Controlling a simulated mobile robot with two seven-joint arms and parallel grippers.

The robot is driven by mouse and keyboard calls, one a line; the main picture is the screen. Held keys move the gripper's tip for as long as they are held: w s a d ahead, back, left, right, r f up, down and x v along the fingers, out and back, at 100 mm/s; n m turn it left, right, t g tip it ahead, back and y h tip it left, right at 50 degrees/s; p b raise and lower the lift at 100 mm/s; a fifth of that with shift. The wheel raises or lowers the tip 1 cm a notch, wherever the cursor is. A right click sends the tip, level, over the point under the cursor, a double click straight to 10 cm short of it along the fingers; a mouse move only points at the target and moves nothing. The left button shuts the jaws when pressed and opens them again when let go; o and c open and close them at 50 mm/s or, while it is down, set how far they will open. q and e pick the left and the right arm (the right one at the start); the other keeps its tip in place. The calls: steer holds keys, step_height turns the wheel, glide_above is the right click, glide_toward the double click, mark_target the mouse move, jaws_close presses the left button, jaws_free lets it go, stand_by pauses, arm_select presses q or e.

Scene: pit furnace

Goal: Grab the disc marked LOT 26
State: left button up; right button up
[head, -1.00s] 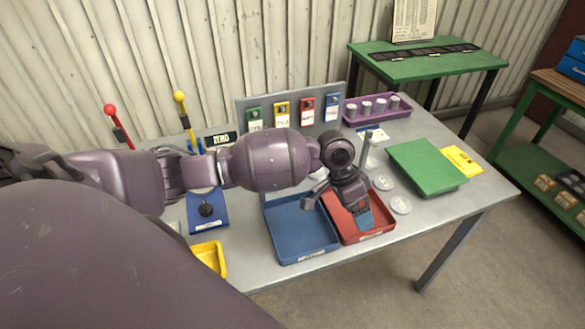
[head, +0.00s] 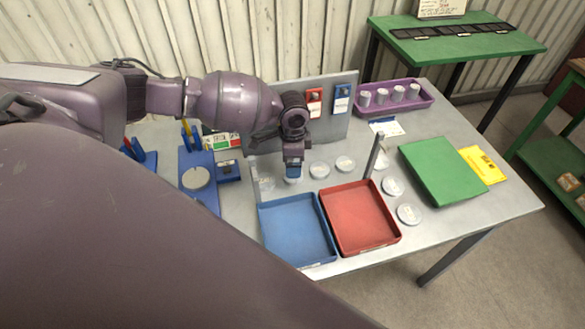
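Several pale round discs lie on the grey table, among them one disc (head: 319,170) and another disc (head: 345,163) behind the trays, and one disc (head: 392,187) and another disc (head: 409,214) right of the red tray. Their markings are too small to read, so I cannot tell which is LOT 26. My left gripper (head: 293,172) points down behind the blue tray, at or just above a pale disc (head: 293,180) that it partly hides. Its fingers are too small and overlapped to show whether they are open or shut. My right gripper is not in view.
A blue tray (head: 296,232) and a red tray (head: 361,218) stand empty at the front. A thin grey post (head: 374,155) rises behind the red tray. A green board (head: 440,171) lies at right. A purple rack (head: 420,104) holds white cylinders. Another disc (head: 195,178) sits on a blue device.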

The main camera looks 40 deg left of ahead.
arm_select(q)
steer(key=shift+s+a+f+p, duration=0.1)
steer(key=shift+f+p, duration=0.05)
steer(key=shift+f, duration=1.4)
steer(key=shift+s+a+f+p, duration=0.1)
steer(key=shift+f+p, duration=0.05)
steer(key=shift+f, duration=1.4)
steer(key=shift+c, duration=0.3)
steer(key=shift+w, duration=0.1)
steer(key=c, duration=1.2)
steer(key=shift+r, duration=0.1)
